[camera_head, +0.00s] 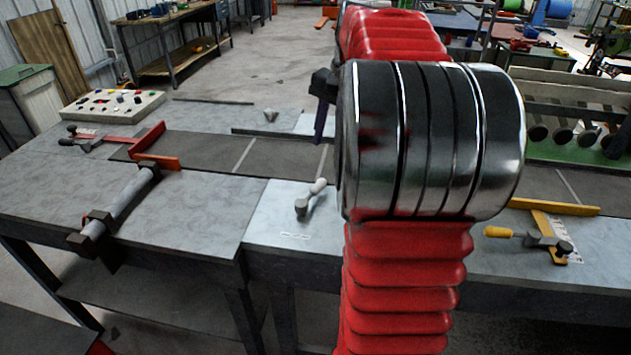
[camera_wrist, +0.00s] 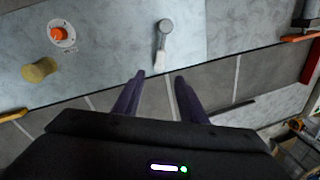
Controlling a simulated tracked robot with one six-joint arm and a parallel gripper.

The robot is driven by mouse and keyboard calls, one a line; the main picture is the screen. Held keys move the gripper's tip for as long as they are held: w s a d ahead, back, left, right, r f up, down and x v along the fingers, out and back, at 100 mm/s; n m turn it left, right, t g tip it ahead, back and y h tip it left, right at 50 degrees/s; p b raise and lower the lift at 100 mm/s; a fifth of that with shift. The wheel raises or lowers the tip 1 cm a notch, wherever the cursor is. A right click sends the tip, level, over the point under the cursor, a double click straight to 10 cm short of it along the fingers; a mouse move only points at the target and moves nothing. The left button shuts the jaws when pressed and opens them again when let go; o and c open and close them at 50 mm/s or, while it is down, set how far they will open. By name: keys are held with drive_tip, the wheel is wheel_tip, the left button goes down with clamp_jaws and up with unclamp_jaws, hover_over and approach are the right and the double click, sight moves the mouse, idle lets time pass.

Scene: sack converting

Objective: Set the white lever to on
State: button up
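The white lever (camera_head: 311,196) stands on the pale bench plate left of my arm in the head view. Its handle points up and right there, away from its round grey pivot. In the wrist view the white lever (camera_wrist: 162,46) has its grey pivot at the top and its white grip pointing down toward my gripper (camera_wrist: 159,75). My gripper is open and empty. The grip's end shows in line with the gap between the fingertips; I cannot tell their height difference. In the head view my arm hides most of the gripper. A small label lies near the lever, too small to read.
A red-handled clamp-like lever (camera_head: 108,140) and a grey cylinder bar (camera_head: 119,203) are at left. A yellow-handled lever (camera_head: 540,238) is at right. A button panel (camera_head: 112,104) stands at the back left. An orange knob (camera_wrist: 59,33) and a tan knob (camera_wrist: 40,70) flank the lever's left.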

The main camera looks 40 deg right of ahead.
sight(319, 185)
drive_tip(key=w+f, duration=0.1)
drive_tip(key=f, duration=0.8)
drive_tip(key=w+a+f, duration=0.1)
drive_tip(key=f, duration=0.3)
drive_tip(key=shift+w+f, duration=0.3)
drive_tip(key=shift+c, duration=0.5)
clamp_jaws()
drive_tip(key=shift+a, duration=0.1)
drive_tip(key=shift+s, duration=0.1)
